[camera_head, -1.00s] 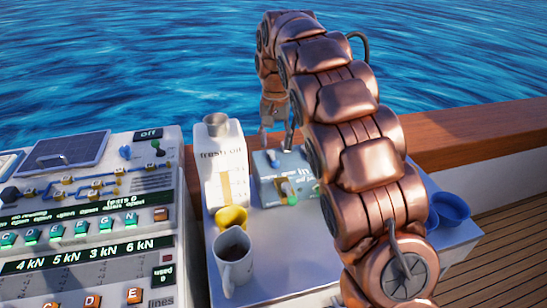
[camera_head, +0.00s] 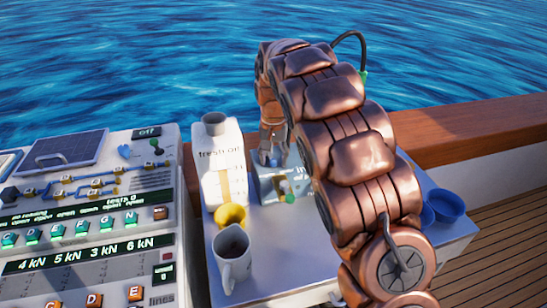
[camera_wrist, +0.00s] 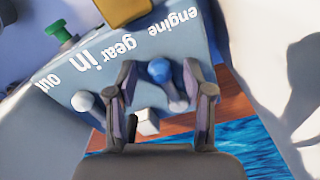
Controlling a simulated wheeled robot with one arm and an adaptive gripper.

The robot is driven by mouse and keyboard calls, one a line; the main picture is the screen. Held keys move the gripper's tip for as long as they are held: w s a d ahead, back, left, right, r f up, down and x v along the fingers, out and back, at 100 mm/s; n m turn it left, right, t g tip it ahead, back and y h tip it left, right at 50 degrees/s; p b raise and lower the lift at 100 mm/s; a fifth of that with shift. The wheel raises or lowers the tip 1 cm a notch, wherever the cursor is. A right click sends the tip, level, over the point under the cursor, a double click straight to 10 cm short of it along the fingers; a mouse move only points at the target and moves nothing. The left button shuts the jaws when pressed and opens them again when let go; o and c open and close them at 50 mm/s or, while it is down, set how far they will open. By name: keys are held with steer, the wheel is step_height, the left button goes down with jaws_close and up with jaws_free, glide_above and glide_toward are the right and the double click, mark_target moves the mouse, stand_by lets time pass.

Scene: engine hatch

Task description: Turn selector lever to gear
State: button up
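A pale blue-grey box (camera_head: 265,188) stands on the white table, its face lettered "engine", "gear", "in" and "out" in the wrist view (camera_wrist: 150,60). A lever with a blue ball knob (camera_wrist: 160,70) stands by the "engine" and "gear" lettering. My gripper (camera_wrist: 160,68) is open, with one finger on each side of this lever; contact with the fingers cannot be told. A lever with a white ball knob (camera_wrist: 82,100) is just outside the left finger, near "in" and "out". In the head view my gripper (camera_head: 272,158) is at the box's back and hides the blue knob.
A green knob (camera_wrist: 60,35) is on the box's other side. A fresh oil carton (camera_head: 222,165), a yellow cup (camera_head: 230,216) and a grey mug (camera_head: 233,262) stand left of the box. A control panel (camera_head: 85,225) is further left. Blue bowls (camera_head: 445,206) are at right.

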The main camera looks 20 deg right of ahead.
jaws_close()
steer(key=shift+d, duration=0.1)
stand_by(0.3)
steer(key=shift+d+f+n+b, duration=0.15)
steer(key=shift+d+n+b, duration=0.25)
steer(key=shift+n+b, duration=0.55)
steer(key=n, duration=0.1)
steer(key=d+n+b, duration=0.1)
steer(key=n, duration=0.1)
steer(key=shift+w+d, duration=0.25)
steer(key=shift+w, duration=0.05)
steer(key=shift+w+d+n+b, duration=0.3)
steer(key=shift+d+n+b, duration=0.1)
steer(key=shift+n, duration=0.7)
steer(key=shift+w+d+n+b, duration=0.25)
steer(key=shift+d+n+b, duration=0.1)
steer(key=shift+n, duration=0.7)
steer(key=shift+o, duration=0.3)
jaws_free()
